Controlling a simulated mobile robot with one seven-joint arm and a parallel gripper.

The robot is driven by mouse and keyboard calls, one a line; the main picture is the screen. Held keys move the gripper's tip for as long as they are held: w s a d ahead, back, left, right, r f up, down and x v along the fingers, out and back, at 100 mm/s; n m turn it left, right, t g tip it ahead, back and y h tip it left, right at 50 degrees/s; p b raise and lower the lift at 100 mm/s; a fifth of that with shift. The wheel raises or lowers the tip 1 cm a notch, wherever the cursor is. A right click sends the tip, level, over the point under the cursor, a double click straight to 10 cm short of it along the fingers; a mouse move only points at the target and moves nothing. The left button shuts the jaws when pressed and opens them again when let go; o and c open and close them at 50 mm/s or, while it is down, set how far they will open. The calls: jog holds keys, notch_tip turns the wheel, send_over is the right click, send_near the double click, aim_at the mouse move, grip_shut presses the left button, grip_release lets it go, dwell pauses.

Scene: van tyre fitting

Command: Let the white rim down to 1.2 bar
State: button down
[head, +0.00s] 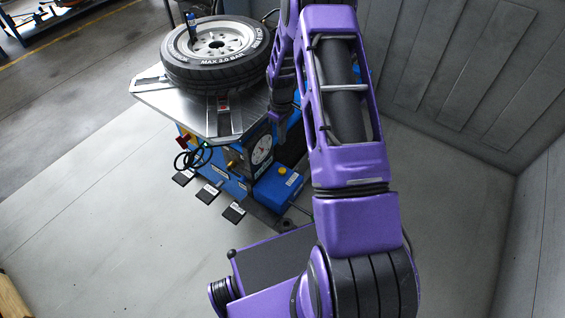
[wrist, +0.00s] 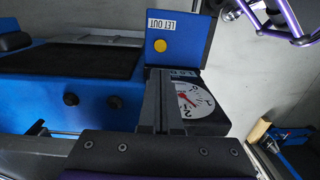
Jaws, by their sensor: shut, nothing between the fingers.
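The pale silver-white rim (head: 219,40) sits inside a black tyre (head: 235,72), marked "MAX 3.0 BAR", lying flat on the tyre machine's table in the head view. A yellow button (head: 283,170) is on a blue box; in the wrist view the yellow button (wrist: 160,46) is under a "LET OUT" label (wrist: 173,24). A white dial gauge (head: 262,149) is on the machine's side. The gauge (wrist: 190,100) is partly hidden by my fingers in the wrist view; its red needle's reading is unclear. My gripper (wrist: 158,70) is shut and empty, its tips appearing just below the button.
The metal machine table (head: 150,95) carries clamps. Black pedals (head: 209,193) stick out at its foot. A cable (head: 190,157) hangs at its side. Grey wall panels (head: 460,75) stand right; the floor (head: 110,230) at left is clear.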

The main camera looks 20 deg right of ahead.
aim_at(282, 170)
jog(key=f, duration=0.4)
jog(key=f+b, duration=0.1)
jog(key=f, duration=0.9)
jog(key=shift+s, duration=0.3)
jog(key=f+b, duration=0.2)
jog(key=shift+b, duration=0.4)
jog(key=shift+r, duration=0.15)
jog(key=shift+s+a, duration=0.1)
jog(key=shift+s, duration=0.05)
dwell(0.4)
notch_tip(282, 170, up, 14)
jog(key=w+p, duration=0.1)
jog(key=p, duration=0.2)
dwell(1.3)
